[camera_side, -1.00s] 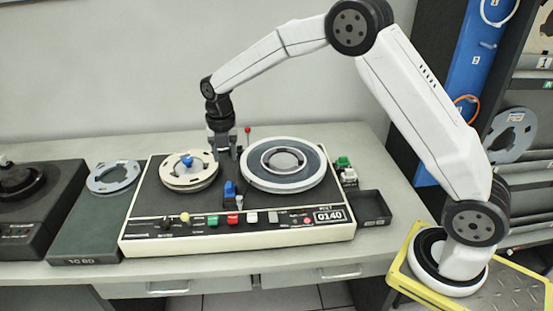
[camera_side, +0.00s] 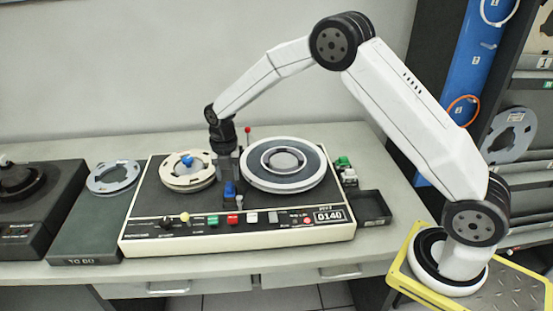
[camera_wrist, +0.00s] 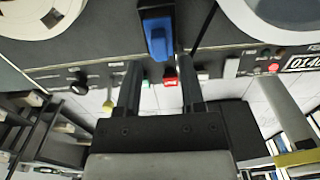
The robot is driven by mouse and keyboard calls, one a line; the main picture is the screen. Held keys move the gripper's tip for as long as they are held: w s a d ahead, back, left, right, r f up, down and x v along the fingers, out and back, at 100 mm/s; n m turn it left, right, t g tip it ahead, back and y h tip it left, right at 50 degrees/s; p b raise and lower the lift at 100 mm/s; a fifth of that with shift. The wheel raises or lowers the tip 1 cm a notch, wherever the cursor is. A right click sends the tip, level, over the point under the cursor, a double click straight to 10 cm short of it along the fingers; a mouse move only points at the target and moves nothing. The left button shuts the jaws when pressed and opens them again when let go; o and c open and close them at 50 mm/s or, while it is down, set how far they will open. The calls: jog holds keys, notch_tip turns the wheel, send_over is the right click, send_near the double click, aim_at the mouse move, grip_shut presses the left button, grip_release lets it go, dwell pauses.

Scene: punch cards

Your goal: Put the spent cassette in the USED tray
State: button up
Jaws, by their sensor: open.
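A small blue block (camera_side: 230,189), which looks like the cassette, stands in a dark holder on the front middle of the tape deck (camera_side: 290,232). The wrist view shows the blue block (camera_wrist: 158,36) just beyond and between my fingertips. My gripper (camera_side: 229,180) points down over it, open, with its fingers partly hiding it in the side view. In the wrist view my gripper (camera_wrist: 160,64) has a finger on either side of the block's near end; I cannot tell whether they touch it. A small black open tray (camera_side: 372,208) sits right of the deck; no USED label is readable.
A cream reel (camera_side: 178,181) and a large grey-white reel (camera_side: 302,181) flank my gripper. A thin red-tipped lever (camera_side: 248,131) stands behind. Green and white pieces (camera_side: 346,170) sit behind the tray.

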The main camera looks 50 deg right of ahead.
aim_at(229, 184)
jog(key=shift+f, duration=1.7)
grip_shut()
jog(key=shift+r, duration=0.2)
jog(key=shift+r, duration=2.8)
jog(key=shift+r, duration=0.15)
